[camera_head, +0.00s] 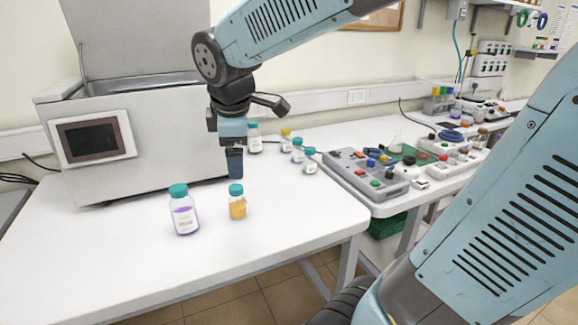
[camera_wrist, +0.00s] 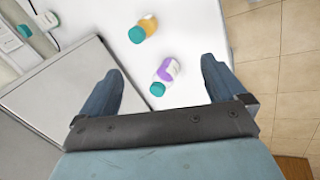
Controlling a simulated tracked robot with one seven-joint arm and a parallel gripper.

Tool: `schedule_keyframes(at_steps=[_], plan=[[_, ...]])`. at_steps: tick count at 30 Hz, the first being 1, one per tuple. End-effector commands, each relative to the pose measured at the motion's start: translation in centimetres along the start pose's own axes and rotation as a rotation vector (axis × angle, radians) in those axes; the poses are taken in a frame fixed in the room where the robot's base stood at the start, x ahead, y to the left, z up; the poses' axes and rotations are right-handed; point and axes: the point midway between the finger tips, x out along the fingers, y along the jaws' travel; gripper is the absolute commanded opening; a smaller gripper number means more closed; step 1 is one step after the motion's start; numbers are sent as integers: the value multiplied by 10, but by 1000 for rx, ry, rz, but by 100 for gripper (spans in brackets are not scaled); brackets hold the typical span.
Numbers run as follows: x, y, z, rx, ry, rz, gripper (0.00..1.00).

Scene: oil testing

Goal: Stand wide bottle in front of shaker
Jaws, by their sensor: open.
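A wide clear bottle with purple liquid, a white label and a teal cap (camera_head: 184,215) stands upright on the white table, in front of the shaker. It also shows in the wrist view (camera_wrist: 165,71), framed between my fingers with the cap toward me. The shaker (camera_head: 160,150) is a big light-grey box with a raised lid and a dark screen, at the back left; part of it shows in the wrist view (camera_wrist: 62,95). My gripper (camera_head: 235,165) points down, open and empty, near the shaker's right front corner and above the table. It is behind the bottle in the head view.
A smaller bottle with orange liquid (camera_head: 237,204) stands just right of the purple one. Several teal- and yellow-capped bottles (camera_head: 297,152) stand farther back. A grey button panel (camera_head: 362,172) lies on the right-hand table. The front left of the white table (camera_head: 90,265) is clear.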

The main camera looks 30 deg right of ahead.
Motion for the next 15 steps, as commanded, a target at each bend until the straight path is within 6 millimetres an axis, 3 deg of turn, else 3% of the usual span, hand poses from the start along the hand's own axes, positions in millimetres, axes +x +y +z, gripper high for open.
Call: schedule_keyframes(at_steps=[6,12,15], plan=[[-22,-35,54,583,60,18,98],[-32,-66,84,1034,120,17,98],[-34,-76,91,1176,140,13,98]])
